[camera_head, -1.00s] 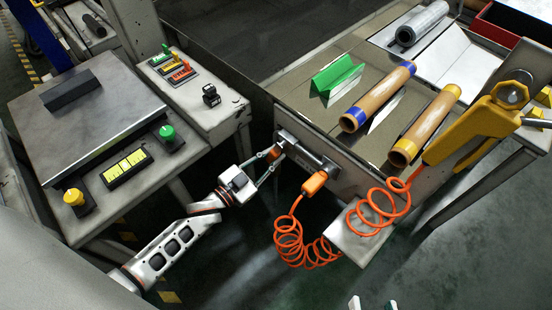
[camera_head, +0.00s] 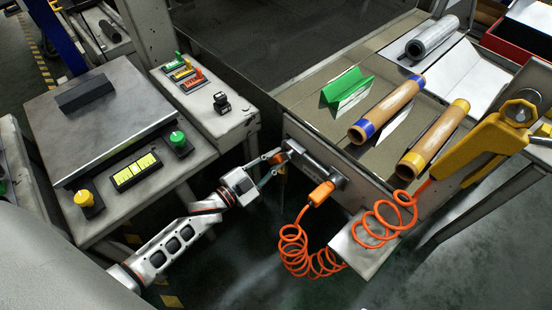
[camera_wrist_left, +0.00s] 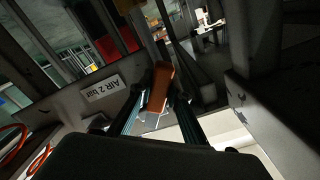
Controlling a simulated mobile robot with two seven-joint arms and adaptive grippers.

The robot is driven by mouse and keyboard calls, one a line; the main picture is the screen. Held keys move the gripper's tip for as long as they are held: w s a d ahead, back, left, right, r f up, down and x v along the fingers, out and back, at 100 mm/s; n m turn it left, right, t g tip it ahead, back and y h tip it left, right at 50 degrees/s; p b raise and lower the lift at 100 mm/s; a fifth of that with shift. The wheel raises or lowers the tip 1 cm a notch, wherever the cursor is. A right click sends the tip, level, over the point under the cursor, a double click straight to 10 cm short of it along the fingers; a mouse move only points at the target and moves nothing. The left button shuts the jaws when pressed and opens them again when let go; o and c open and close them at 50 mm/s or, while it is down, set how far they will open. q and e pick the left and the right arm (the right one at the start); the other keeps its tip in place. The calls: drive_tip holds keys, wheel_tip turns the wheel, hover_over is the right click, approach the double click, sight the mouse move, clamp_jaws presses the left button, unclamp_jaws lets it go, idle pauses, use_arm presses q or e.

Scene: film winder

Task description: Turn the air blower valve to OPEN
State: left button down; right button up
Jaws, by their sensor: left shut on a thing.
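The valve's orange handle (camera_head: 277,158) is at the left end of a grey metal air fitting (camera_head: 318,163) on the side of the work table. My left gripper (camera_head: 271,164) reaches in from the left and is shut on the handle. In the left wrist view the orange-brown handle (camera_wrist_left: 160,84) stands between the two fingers of my left gripper (camera_wrist_left: 161,102), slightly tilted. A plate reading "AIR 2 bar" (camera_wrist_left: 103,88) is beside it. No OPEN mark is readable. My right gripper is not in view.
An orange hose plug (camera_head: 321,194) sits in the fitting, with a coiled orange hose (camera_head: 300,252) hanging below and running to the yellow air blower (camera_head: 490,140). The control cabinet (camera_head: 100,110) stands left of my left arm. Dark open floor lies below the arm.

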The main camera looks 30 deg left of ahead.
use_arm(q)
drive_tip(key=c, duration=1.9)
unclamp_jaws()
drive_tip(key=shift+s, duration=0.1)
drive_tip(key=v, duration=1.2)
